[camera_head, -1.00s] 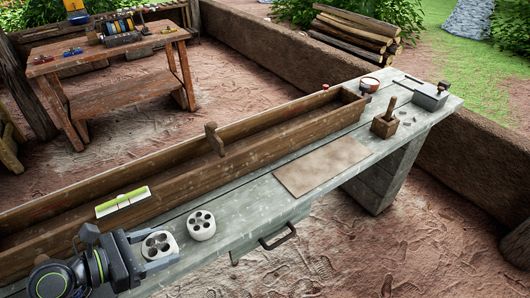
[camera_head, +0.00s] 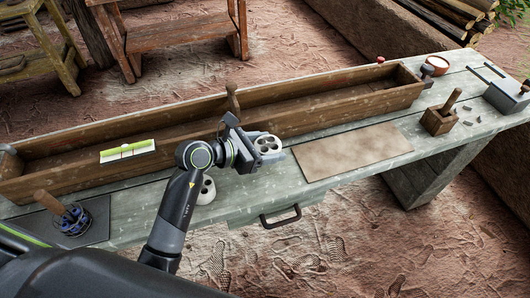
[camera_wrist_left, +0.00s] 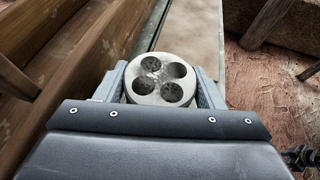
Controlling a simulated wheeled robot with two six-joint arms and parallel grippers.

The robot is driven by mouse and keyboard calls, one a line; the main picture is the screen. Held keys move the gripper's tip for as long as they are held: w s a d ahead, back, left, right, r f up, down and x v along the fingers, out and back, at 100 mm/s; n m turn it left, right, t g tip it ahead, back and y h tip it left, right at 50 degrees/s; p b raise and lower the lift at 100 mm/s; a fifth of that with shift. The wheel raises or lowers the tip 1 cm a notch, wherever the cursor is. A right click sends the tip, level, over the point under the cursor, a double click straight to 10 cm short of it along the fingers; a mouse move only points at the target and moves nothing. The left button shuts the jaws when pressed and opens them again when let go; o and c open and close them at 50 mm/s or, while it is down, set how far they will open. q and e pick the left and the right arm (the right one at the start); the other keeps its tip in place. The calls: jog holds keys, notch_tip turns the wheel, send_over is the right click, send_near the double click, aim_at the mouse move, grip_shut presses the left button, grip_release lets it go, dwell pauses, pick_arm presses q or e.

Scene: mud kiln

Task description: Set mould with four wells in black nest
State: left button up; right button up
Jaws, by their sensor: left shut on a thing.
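The mould with four wells (camera_head: 267,143), a pale round block with dark holes in its top, is in my left gripper (camera_head: 262,153). In the left wrist view the same mould (camera_wrist_left: 160,80) sits between the two grey fingers, wells facing the camera, and it appears held above the bench. A second pale mould (camera_head: 207,190) stands on the bench behind my left forearm, partly hidden. A dark slab (camera_head: 97,232) lies at the bench's left end, with a dark round piece and wooden handle on it; I cannot tell whether this is the black nest. My right gripper is not in view.
A flat tan board (camera_head: 352,150) lies right of the held mould. A wooden box (camera_head: 438,121) and grey box (camera_head: 508,95) stand farther right.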

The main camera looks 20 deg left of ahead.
pick_arm(q)
jog(key=shift+f, duration=2.25)
jog(key=shift+f, duration=0.2)
jog(key=o, duration=1.1)
jog(key=shift+r, duration=0.15)
